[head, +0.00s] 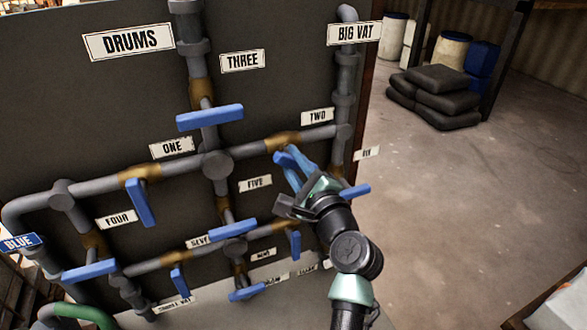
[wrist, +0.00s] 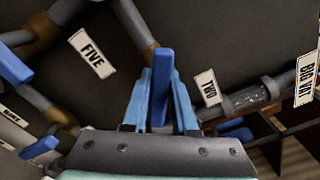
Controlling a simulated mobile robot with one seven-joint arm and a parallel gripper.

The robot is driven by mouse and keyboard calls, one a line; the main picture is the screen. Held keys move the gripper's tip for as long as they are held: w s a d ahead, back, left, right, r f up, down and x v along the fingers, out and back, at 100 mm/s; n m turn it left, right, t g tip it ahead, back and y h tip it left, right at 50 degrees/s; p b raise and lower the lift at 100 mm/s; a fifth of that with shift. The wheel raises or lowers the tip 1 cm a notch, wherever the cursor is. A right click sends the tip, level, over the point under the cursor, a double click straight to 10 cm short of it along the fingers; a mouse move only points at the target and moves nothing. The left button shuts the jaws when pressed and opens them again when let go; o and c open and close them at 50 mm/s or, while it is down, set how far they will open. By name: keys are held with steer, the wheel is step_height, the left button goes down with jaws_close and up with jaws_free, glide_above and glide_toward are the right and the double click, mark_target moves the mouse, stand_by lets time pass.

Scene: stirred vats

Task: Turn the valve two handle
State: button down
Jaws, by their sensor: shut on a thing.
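The valve two handle (head: 283,160) is a blue lever on the brown valve body below the TWO label (head: 317,117). In the wrist view the handle (wrist: 160,70) stands upright between the two light blue fingers of my gripper (wrist: 161,95). My gripper (head: 296,168) is shut on the handle, one finger on each side. In the head view the handle hangs down from the pipe, and my fingers hide much of it. The TWO label also shows in the wrist view (wrist: 207,87), right of the fingers.
Other blue handles are close: valve three (head: 210,117) up left, valve one (head: 141,202) left, valve five (head: 232,230) down left, and one right of my gripper (head: 355,190). Grey pipes run across the dark panel. Open floor (head: 470,200) lies to the right.

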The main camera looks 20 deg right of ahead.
steer(key=n+b, duration=0.1)
steer(key=n, duration=0.1)
steer(key=n+b, duration=0.2)
steer(key=shift+f, duration=0.4)
steer(key=shift+n+b, duration=0.95)
steer(key=shift+n, duration=0.45)
steer(key=c, duration=0.7)
jaws_free()
steer(key=shift+a, duration=0.1)
steer(key=s+b, duration=0.3)
steer(key=s, duration=1)
steer(key=shift+d, duration=0.25)
